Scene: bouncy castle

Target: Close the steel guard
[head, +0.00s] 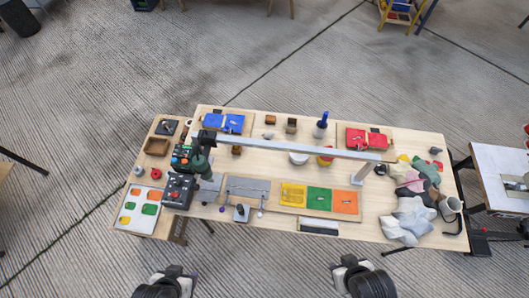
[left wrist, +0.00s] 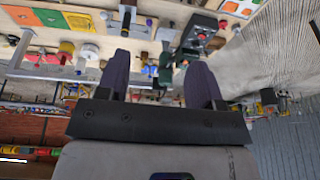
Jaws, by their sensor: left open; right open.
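A grey steel plate (head: 247,188) lies at the near side of the table, left of the yellow, green and orange panels; it looks like the steel guard, but I cannot tell for sure. Small upright knobs or posts stand at its near edge. I cannot make out its hinge. My left gripper (head: 174,270) is at the bottom of the head view, off the table's near edge. In the left wrist view its two dark fingers (left wrist: 160,82) are apart with nothing between them. My right gripper (head: 350,262) is also off the near edge, open and apart from everything.
A long grey bar (head: 290,149) spans above the table (head: 410,146). A dark green machine (head: 200,158) and a black control box (head: 178,191) stand on the left. Red (head: 367,138) and blue (head: 222,122) cases lie at the back. Cloths (head: 412,212) heap on the right.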

